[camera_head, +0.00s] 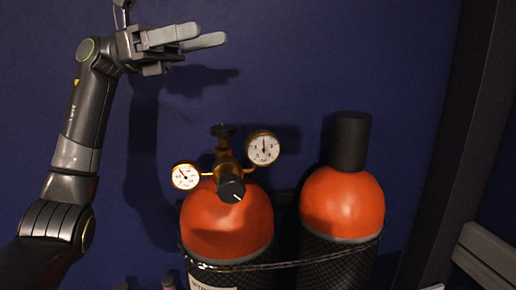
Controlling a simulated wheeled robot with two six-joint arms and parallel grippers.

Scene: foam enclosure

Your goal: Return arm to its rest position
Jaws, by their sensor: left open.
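My left arm comes in from the left edge and rises along the left side of the head view. My left gripper (207,37) is at the top, left of centre, with its grey fingers pointing right. It is open and holds nothing. It is above the gas cylinders and apart from them. Its shadow falls on the blue wall behind. My right gripper is not in view.
Two orange-topped cylinders (228,222) (342,205) stand low in the middle, with a strap (290,264) around them. The left one carries a brass regulator with two gauges (263,148) (186,176). A dark post (461,150) stands at right. The upper middle is free.

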